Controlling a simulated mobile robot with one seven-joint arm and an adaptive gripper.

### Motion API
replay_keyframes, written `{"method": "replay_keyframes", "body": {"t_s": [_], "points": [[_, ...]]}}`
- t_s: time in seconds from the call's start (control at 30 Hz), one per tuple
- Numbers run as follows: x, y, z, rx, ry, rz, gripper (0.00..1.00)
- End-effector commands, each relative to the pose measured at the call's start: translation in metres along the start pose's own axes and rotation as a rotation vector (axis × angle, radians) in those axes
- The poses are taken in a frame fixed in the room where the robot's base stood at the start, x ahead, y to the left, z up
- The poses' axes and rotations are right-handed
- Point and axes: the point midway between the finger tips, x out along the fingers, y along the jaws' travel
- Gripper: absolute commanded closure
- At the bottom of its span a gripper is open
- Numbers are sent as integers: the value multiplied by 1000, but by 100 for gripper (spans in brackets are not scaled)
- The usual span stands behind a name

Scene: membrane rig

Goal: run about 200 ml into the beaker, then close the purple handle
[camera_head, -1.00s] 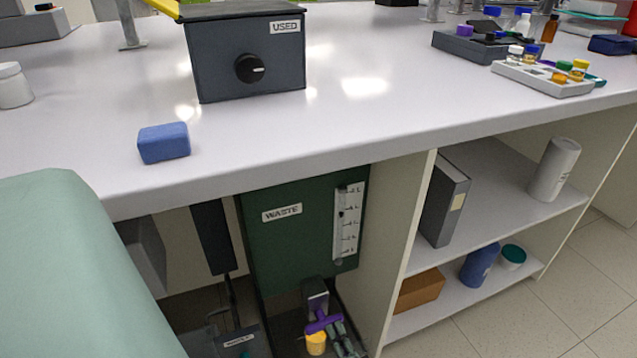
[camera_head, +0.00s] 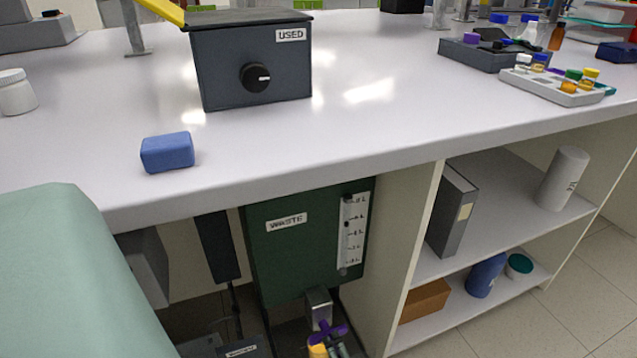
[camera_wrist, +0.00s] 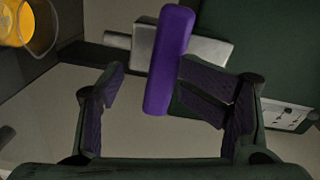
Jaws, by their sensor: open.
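The purple handle (camera_head: 328,333) is on a grey metal valve (camera_head: 318,304) low on the front of the green waste tank (camera_head: 300,262). In the wrist view the purple handle (camera_wrist: 172,60) stands near-upright in front of the grey valve body. My gripper (camera_wrist: 165,95) is open, one finger on each side of the handle's lower end; I cannot tell whether the right finger touches it. The beaker (camera_wrist: 42,28) shows at the wrist view's top left, with orange-yellow liquid in it. Its yellow contents (camera_head: 317,350) show at the head view's bottom edge, below the valve. Its graduations are not readable.
The tank carries a white level gauge (camera_head: 351,232). A cabinet wall (camera_head: 400,245) stands close on its right, with shelves beyond. The white bench (camera_head: 250,150) overhangs the tank, bearing a dark USED box (camera_head: 252,62) and blue block (camera_head: 167,152).

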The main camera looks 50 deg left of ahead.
Motion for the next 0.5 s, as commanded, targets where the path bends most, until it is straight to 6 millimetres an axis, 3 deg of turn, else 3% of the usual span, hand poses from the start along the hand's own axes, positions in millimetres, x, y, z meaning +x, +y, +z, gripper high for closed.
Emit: {"method": "replay_keyframes", "body": {"t_s": [0.03,0.27,0.5], "points": [[7,-4,9,21,4,-16,40],[6,-3,8,22,7,-15,40],[-13,-3,7,21,8,-15,40]]}}
